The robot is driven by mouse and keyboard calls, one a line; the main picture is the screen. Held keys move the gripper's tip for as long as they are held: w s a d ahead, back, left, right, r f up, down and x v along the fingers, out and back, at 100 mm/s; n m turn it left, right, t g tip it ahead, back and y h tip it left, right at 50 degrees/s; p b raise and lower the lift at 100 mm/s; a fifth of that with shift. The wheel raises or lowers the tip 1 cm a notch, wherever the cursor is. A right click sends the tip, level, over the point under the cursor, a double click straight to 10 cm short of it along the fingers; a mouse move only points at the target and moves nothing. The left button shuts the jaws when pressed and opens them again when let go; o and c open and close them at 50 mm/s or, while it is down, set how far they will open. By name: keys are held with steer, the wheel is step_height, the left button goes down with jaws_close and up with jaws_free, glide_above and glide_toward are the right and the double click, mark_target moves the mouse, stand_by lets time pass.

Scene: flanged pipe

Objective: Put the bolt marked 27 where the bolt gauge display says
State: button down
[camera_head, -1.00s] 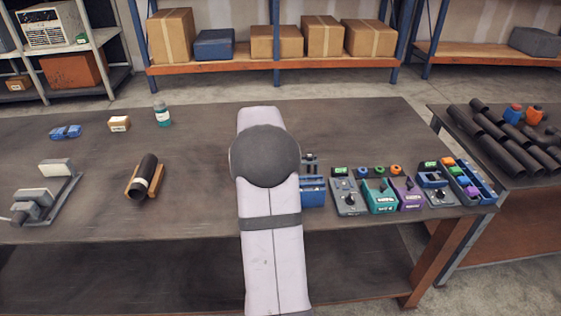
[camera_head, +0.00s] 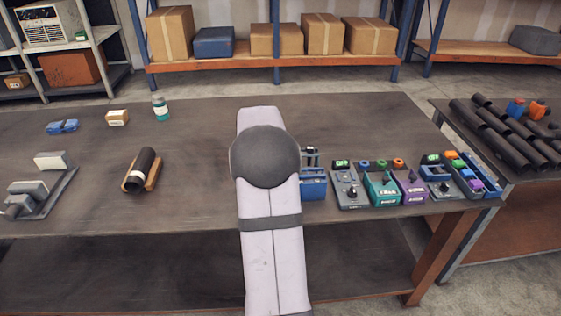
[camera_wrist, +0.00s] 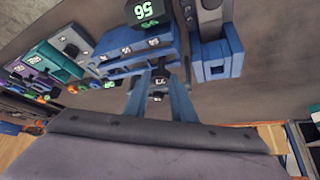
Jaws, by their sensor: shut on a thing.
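My gripper (camera_wrist: 162,97) is in the wrist view, its two blue-grey fingers shut on a small dark bolt (camera_wrist: 158,82). A white mark that looks like 27 shows on the bolt; its lower part is hidden. A blue rack with white labels (camera_wrist: 135,52) lies just beyond the fingers; I cannot tell whether the bolt touches it. A dark gauge display (camera_wrist: 145,12) with green digits, resembling 56 from this angle, is at the top edge. In the head view my arm hides the gripper. A blue holder (camera_head: 313,185) stands right of the arm.
In the head view, a teal box (camera_head: 383,190), a purple box (camera_head: 410,188) and another device with a green display (camera_head: 437,182) stand to the right. A dark pipe on a wooden cradle (camera_head: 141,172) lies left. The table between is clear.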

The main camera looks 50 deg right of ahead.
steer(key=shift+f+b, duration=1.2)
stand_by(0.7)
stand_by(0.4)
steer(key=c, duration=1)
jaws_free()
steer(key=shift+r, duration=0.1)
steer(key=shift+r+p, duration=2.3)
steer(key=shift+r, duration=1.15)
